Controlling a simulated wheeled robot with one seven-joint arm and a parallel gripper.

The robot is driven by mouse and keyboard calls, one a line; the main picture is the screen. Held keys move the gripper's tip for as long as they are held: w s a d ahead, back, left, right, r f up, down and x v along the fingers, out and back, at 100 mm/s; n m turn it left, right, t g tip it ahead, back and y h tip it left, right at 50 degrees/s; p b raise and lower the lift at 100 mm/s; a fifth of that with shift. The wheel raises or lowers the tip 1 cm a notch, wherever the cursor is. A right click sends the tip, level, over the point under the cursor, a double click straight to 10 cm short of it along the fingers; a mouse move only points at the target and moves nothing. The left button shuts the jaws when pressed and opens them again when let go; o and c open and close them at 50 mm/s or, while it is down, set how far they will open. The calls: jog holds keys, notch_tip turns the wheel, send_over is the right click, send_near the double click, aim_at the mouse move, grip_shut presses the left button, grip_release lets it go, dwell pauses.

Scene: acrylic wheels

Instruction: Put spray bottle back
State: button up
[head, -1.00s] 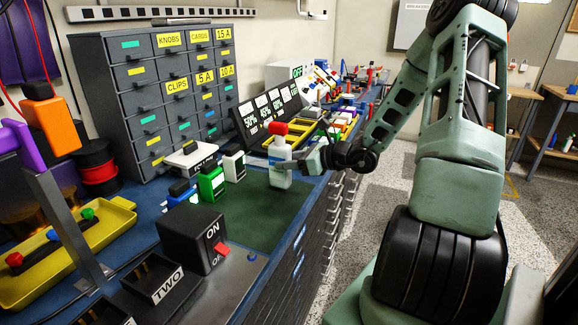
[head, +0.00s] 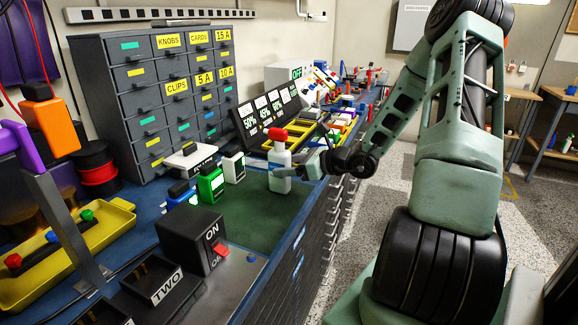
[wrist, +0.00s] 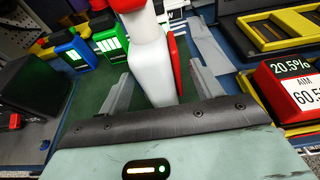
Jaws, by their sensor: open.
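The white spray bottle (head: 280,181) with a red top stands upright on the green mat (head: 235,225), near the bench's front edge. In the wrist view, its white body (wrist: 152,72) rises between the two grey fingers of my gripper (wrist: 162,90). The fingers are spread, with a visible gap on each side of the bottle. In the head view my gripper (head: 290,171) reaches in from the right around the bottle. The bottle's base is hidden in the wrist view.
Green (head: 211,184), blue (head: 181,194) and white (head: 233,167) small containers stand left of the bottle. A black ON/OFF box (head: 190,243) is nearer. Percentage displays (head: 268,118) and yellow trays (head: 300,139) lie behind. The mat's front part is clear.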

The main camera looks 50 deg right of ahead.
jog(key=v, duration=1.2)
jog(key=a+n+g+y, duration=0.5)
jog(key=a+n+g, duration=0.8)
jog(key=a, duration=1.2)
jog(key=s+a+r+n+h, duration=0.1)
jog(key=s+a+n+h, duration=0.3)
jog(key=n, duration=0.9)
jog(key=s+a+r+n+h, duration=0.1)
jog(key=s+a+n+h, duration=0.4)
jog(key=s+a+n, duration=0.5)
jog(key=a+n, duration=0.3)
jog(key=shift+s+a+n+g, duration=0.2)
jog(key=shift+a+n+g, duration=0.1)
jog(key=shift+n+g, duration=0.1)
